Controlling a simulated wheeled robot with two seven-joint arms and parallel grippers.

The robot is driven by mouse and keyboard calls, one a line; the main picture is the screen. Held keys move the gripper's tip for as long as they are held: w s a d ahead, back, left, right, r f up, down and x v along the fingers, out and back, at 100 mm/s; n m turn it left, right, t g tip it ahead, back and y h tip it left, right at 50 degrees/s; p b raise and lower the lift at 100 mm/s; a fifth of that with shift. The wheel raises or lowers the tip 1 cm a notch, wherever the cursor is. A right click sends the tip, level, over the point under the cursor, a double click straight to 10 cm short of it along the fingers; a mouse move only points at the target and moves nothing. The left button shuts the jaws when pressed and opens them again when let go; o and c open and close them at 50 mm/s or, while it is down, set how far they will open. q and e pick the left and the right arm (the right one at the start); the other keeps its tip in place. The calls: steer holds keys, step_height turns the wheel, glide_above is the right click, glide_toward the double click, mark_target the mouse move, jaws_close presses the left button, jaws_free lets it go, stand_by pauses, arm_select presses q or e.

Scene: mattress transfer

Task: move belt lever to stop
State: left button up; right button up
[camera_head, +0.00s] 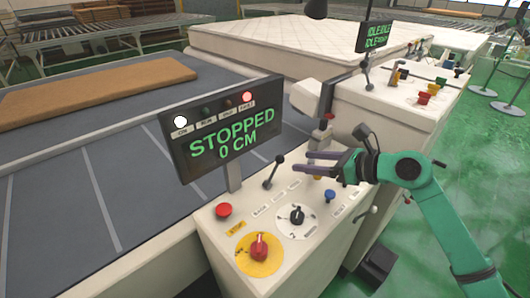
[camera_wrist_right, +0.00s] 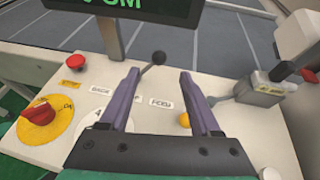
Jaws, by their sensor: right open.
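The belt lever (camera_head: 273,171) is a black rod with a ball knob, tilted on the cream control panel (camera_head: 215,240) below the display. Its knob (camera_wrist_right: 158,58) also shows in the right wrist view, framed between my fingers and beyond their tips. My right gripper (camera_head: 308,162) is open and empty, above the panel to the right of the lever. In the head view its purple fingers point left toward the knob, with a small gap. The lever's foot is partly hidden by a finger in the wrist view. My left gripper is not in view.
The display (camera_head: 222,128) reads "STOPPED 0 CM", with white and red lamps lit. A red button (camera_head: 224,210), red rotary switch (camera_head: 259,247), black knob (camera_head: 297,215) and blue button (camera_head: 330,195) are nearby. The grey belt (camera_head: 80,190) and a mattress (camera_head: 300,45) lie behind.

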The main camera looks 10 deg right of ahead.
mark_target(280, 158)
steer(key=x, duration=0.2)
steer(key=p+x, duration=0.1)
steer(key=x, duration=0.1)
steer(key=shift+a+r, duration=0.1)
steer(key=shift+r, duration=0.15)
steer(key=p+x, duration=0.1)
steer(key=x, duration=0.6)
steer(key=shift+a+f+p, duration=0.1)
steer(key=shift+f+p, duration=0.05)
steer(key=shift+p, duration=0.2)
steer(key=shift+w+a+f, duration=0.25)
steer(key=shift+w+f, duration=0.05)
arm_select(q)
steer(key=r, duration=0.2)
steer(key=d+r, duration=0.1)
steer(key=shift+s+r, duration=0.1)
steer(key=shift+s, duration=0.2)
arm_select(e)
steer(key=shift+f, duration=0.1)
jaws_close()
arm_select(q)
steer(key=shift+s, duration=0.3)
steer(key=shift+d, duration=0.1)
